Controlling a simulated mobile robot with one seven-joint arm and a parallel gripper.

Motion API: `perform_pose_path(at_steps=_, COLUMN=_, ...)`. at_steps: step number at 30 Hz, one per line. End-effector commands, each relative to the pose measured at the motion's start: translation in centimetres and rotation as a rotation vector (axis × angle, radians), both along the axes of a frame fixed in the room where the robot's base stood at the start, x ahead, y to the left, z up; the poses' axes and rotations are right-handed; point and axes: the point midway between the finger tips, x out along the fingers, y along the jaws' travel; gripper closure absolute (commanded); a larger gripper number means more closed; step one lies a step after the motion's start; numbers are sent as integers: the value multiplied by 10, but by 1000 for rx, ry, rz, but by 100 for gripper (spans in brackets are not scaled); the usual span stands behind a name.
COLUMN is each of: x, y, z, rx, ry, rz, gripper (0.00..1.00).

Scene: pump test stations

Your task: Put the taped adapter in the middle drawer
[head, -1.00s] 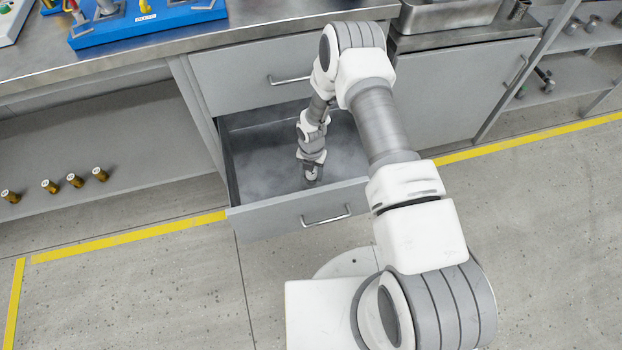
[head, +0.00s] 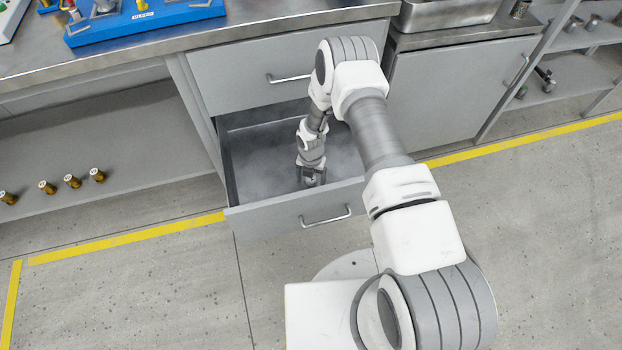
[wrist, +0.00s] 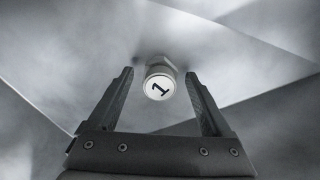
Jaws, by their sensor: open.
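In the wrist view, a small adapter (wrist: 160,84) with a pale round end marked "1" lies on a grey surface between and just beyond my gripper's fingertips. My gripper (wrist: 160,80) is open, its two dark fingers apart on either side of the adapter, with no visible contact. In the head view, my gripper (head: 312,178) is down inside the open drawer (head: 328,207), near its front wall. The adapter is hidden there behind my gripper. I cannot tell tape on it.
A closed drawer (head: 285,72) sits above the open one. Several brass fittings (head: 72,181) stand on the low shelf at left. A blue tray (head: 145,22) and a steel pan (head: 445,14) are on the counters. Floor in front is free.

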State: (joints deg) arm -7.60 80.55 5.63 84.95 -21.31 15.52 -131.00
Motion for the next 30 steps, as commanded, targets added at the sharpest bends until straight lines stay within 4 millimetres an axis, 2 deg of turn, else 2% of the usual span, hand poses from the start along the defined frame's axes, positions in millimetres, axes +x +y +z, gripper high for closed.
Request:
perform_pose_path(at_steps=7, x=0, y=0, z=8, rx=1, ry=0, rz=0, gripper=17)
perform_pose_path(at_steps=21, x=1, y=0, z=104, rx=1, ry=-1, rz=0, gripper=17)
perform_pose_path(at_steps=25, x=1, y=0, z=117, rx=0, ry=0, rz=-1, gripper=17)
perform_pose_path(at_steps=30, x=0, y=0, z=123, rx=0, ry=0, rz=1, gripper=17)
